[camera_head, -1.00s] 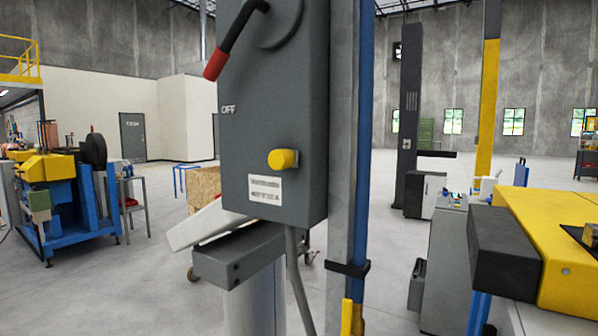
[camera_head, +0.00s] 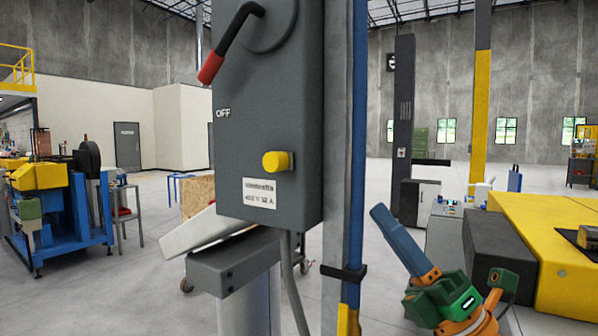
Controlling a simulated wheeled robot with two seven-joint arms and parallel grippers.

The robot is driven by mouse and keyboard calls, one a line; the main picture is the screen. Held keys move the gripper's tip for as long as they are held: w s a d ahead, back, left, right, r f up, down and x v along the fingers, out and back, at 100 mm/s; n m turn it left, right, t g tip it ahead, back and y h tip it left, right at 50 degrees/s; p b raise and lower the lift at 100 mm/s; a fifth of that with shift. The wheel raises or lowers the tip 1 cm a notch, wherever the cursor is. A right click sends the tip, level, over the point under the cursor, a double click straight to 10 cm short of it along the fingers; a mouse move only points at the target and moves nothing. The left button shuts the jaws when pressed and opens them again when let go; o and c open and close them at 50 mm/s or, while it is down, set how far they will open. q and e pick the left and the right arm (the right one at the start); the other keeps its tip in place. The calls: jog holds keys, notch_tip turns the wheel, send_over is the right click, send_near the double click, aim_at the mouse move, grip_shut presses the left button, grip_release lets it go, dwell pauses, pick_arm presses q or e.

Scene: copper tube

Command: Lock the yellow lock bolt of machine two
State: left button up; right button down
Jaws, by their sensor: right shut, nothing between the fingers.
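The yellow lock bolt (camera_head: 277,161) sticks out from the lower right of the front face of a grey switch box (camera_head: 245,130). The box bears the word OFF and a white label (camera_head: 260,193) below the bolt. A black lever with a red grip (camera_head: 211,67) points down and left near the box's top. My right gripper (camera_head: 384,217) is shut and empty at the lower right. It points up and left, right of the box's post and well apart from the bolt. My left gripper is out of view.
A grey post with a blue strip (camera_head: 358,140) stands just right of the box, between it and my right gripper. A yellow machine with a black block (camera_head: 499,255) is at the right.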

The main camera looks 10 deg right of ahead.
aim_at(282, 165)
jog(key=r+n+g, duration=0.1)
jog(key=n+g, duration=0.1)
jog(key=n, duration=0.2)
jog(key=s+r+n+g+h, duration=0.1)
jog(key=n+g, duration=0.2)
jog(key=n, duration=0.1)
jog(key=r+n+g+h, duration=0.1)
jog(key=n+g, duration=0.1)
jog(key=n, duration=0.2)
jog(key=shift+s+d+r+n+g, duration=0.15)
jog(key=shift+s+n+g, duration=0.05)
jog(key=shift+n+g, duration=0.2)
jog(key=p+x, duration=0.7)
jog(key=x, duration=0.6)
jog(key=shift+r, duration=0.15)
jog(key=shift+w+a, duration=0.2)
jog(key=shift+a, duration=0.1)
jog(key=shift+w+a, duration=0.15)
jog(key=shift+a, duration=0.05)
